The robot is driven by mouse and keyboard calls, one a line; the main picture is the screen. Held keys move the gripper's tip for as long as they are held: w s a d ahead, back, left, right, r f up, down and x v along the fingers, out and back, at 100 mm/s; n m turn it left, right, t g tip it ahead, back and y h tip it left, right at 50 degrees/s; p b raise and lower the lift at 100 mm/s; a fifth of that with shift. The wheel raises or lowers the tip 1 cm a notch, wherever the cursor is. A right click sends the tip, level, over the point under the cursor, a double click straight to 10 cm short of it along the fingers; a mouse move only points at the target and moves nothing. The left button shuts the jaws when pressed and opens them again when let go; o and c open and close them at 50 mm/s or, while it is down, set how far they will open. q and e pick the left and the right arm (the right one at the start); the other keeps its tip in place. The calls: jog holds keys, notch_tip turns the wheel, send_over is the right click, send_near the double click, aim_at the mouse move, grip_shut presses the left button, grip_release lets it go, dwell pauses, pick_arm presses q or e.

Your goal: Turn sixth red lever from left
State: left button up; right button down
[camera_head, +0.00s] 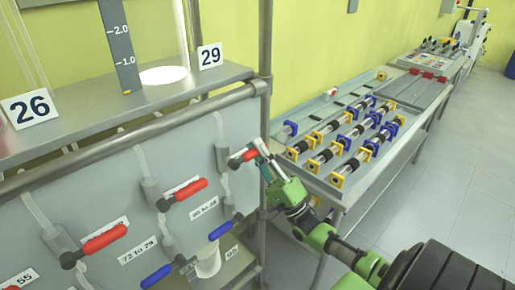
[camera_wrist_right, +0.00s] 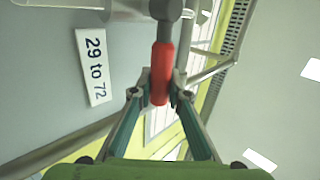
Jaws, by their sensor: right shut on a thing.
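Several red levers sit on valves along the grey panel in the head view. One red lever (camera_head: 186,193) is left of my gripper, and another (camera_head: 104,239) is lower left. The rightmost red lever in view (camera_head: 242,159) is at the panel's right edge. My right gripper (camera_head: 258,154) is shut on this rightmost lever. In the right wrist view the red lever (camera_wrist_right: 161,72) lies lengthwise between the two fingertips (camera_wrist_right: 160,94), its dark hub beyond them. My left gripper is not in view.
Blue levers (camera_head: 222,229) sit lower on the panel. A metal post (camera_head: 264,65) rises close behind my gripper. A label reading "29 to 72" (camera_wrist_right: 93,66) is beside the held lever. A bench with cylinders (camera_head: 322,185) stands to the right; floor (camera_head: 470,190) beyond is clear.

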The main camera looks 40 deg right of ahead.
jog(key=shift+f+m+h, duration=0.3)
jog(key=shift+m+h, duration=0.3)
jog(key=shift+h, duration=0.1)
jog(key=c, duration=1.9)
grip_release()
jog(key=v, duration=1.2)
jog(key=shift+f, duration=0.1)
jog(key=shift+w, duration=0.1)
